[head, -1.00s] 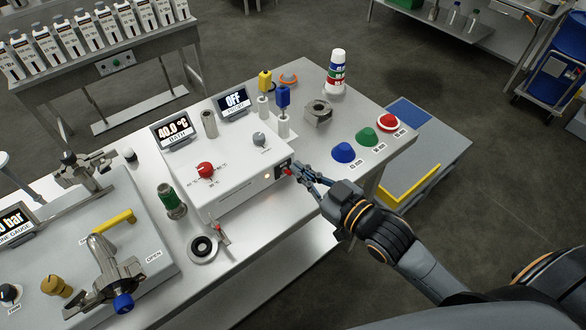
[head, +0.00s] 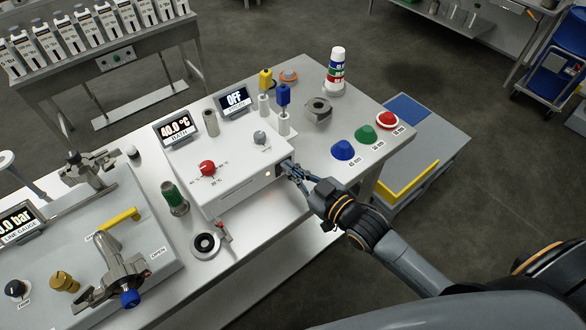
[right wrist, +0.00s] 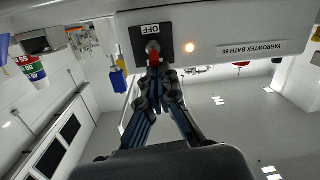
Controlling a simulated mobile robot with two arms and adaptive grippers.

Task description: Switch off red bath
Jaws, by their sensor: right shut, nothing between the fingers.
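The bath unit (head: 225,185) is a white box with a red dial (head: 207,167) on top. Its display (head: 174,128) reads 40.0 °C. In the right wrist view a red toggle switch (right wrist: 153,57) sits on a black plate under an OFF label (right wrist: 149,30). An indicator light (right wrist: 190,47) beside it glows warm. My right gripper (head: 289,168) is shut and empty at the box's right front corner. In the right wrist view its fingertips (right wrist: 157,75) are right at the red toggle; whether they touch is unclear. My left gripper is out of view.
A second display (head: 234,98) reads OFF. Blue, green and red domes (head: 365,135) stand right of the box. A ring on the bench (head: 205,244) and a green-topped cylinder (head: 174,197) stand left of it. A clamped vessel lid (head: 110,235) fills the left.

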